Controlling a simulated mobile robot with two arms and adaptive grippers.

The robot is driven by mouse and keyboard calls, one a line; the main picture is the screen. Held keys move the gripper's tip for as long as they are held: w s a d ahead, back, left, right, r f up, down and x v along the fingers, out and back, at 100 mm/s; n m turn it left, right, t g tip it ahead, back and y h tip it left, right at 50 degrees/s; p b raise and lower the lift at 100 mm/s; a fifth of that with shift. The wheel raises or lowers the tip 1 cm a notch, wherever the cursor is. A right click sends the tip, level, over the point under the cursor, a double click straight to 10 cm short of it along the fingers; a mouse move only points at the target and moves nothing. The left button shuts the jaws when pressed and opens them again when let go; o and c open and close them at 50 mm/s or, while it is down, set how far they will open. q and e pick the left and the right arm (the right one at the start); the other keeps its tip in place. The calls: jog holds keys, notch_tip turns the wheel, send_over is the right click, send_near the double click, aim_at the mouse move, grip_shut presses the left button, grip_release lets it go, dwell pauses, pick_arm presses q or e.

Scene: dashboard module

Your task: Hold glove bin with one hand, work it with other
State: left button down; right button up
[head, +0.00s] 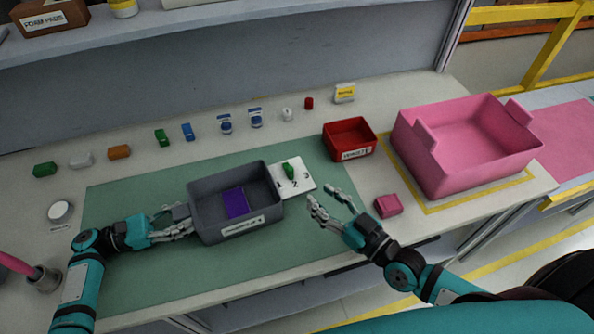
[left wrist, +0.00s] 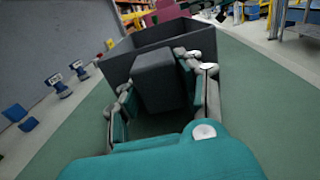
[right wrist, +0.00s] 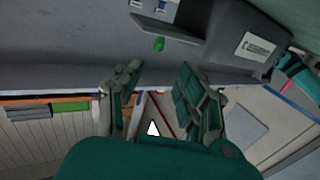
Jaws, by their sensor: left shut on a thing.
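The grey glove bin (head: 205,220) sits on the green mat with a purple block (head: 236,203) inside. A white plate (head: 303,190) numbered 1, 2, 3 adjoins its right side and carries a green knob (head: 288,169), also seen in the right wrist view (right wrist: 158,44). My left gripper (head: 183,222) is shut on the grey block-like handle (left wrist: 160,80) at the bin's left side. My right gripper (head: 326,197) is open and empty, right of the plate and apart from it; its spread fingers show in the right wrist view (right wrist: 160,85).
A red bin (head: 348,142) stands behind the right gripper, and a pink block (head: 388,206) lies to its right. A large pink tote (head: 425,170) is at the right. Several small items line the back, including a green block (head: 162,138). The front mat is clear.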

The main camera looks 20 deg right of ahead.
aim_at(291, 168)
jog(key=x, duration=1.1)
jog(key=shift+w, duration=0.4)
grip_shut()
jog(key=shift+d, duration=0.1)
